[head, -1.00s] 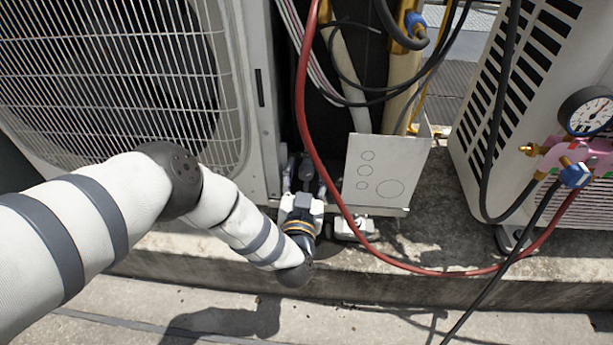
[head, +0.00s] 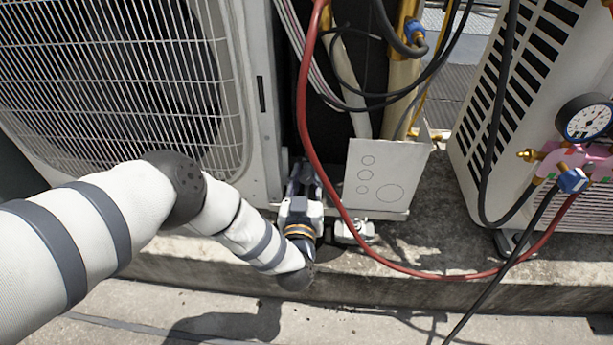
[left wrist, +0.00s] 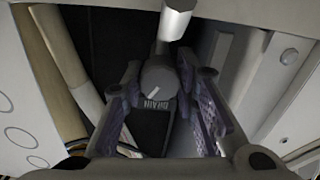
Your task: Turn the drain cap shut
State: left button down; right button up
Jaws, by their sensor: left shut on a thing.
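The drain cap (left wrist: 158,78) is a dark grey round knob with a short pale mark, in the middle of the left wrist view. A label reading DRAIN (left wrist: 158,103) sits beside it. A light grey pipe (left wrist: 175,20) ends at the cap. My left gripper (left wrist: 160,72) has one finger on each side of the cap and is shut on it. In the head view my left gripper (head: 304,172) reaches in low beside the left condenser's corner; the cap is hidden there. My right gripper is not in view.
The left condenser (head: 110,70) has a wire fan grille. A pale panel with printed circles (head: 385,175) stands just right of the gripper. A red hose (head: 335,195) loops close by. A gauge manifold (head: 575,150) hangs at the right condenser (head: 490,120).

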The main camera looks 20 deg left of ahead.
pick_arm(q)
jog(key=n, duration=0.3)
jog(key=shift+n+p, duration=0.3)
jog(key=shift+p, duration=0.05)
jog(key=n, duration=0.3)
jog(key=shift+n, duration=0.3)
jog(key=n, duration=0.4)
jog(key=shift+s+f+p, duration=0.1)
jog(key=shift+p, duration=0.2)
jog(key=shift+d+n, duration=0.1)
jog(key=shift+n, duration=1.9)
jog(key=c, duration=1.2)
grip_release()
jog(key=shift+c, duration=0.2)
